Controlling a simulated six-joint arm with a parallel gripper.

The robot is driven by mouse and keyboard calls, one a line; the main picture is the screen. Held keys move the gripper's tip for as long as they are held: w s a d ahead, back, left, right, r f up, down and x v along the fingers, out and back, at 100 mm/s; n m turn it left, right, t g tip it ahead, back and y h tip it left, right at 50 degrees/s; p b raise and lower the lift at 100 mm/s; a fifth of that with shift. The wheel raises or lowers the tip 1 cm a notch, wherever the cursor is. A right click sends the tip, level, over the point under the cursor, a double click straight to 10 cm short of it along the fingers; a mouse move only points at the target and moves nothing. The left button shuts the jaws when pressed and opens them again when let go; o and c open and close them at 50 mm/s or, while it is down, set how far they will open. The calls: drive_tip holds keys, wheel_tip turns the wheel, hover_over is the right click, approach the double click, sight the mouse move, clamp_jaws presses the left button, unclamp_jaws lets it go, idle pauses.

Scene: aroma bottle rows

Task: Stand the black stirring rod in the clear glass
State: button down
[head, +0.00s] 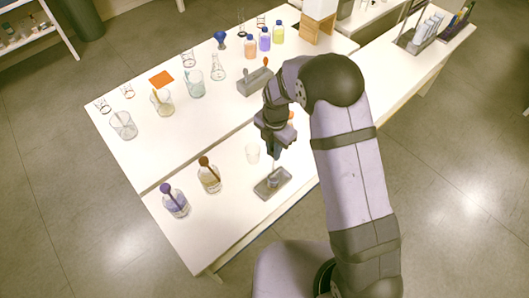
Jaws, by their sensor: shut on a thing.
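My gripper (276,152) is above the front bench, pointing down and shut on a thin rod (274,169). The rod reaches down toward a small grey cup on a grey tray (263,193). It is too small to tell its colour or whether its lower end is inside the cup. A larger clear glass beaker (123,125) stands on the raised back part at the far left. I cannot tell which is the task's glass.
Flasks and beakers, a grey holder (255,83) and several coloured bottles (264,42) stand on the back part. The front bench between bottles and tray is clear. My arm hides the bench's right side.

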drive_tip(key=w+a+r, duration=0.6)
drive_tip(key=w+a, duration=0.2)
drive_tip(key=w, duration=0.2)
drive_tip(key=shift+w+a, duration=0.15)
drive_tip(key=shift+w, duration=0.1)
drive_tip(key=shift+f, duration=0.15)
wheel_tip(320, 180, down, 14)
drive_tip(key=b, duration=0.9)
idle(0.8)
drive_tip(key=c, duration=1.6)
unclamp_jaws()
drive_tip(key=shift+c, duration=0.2)
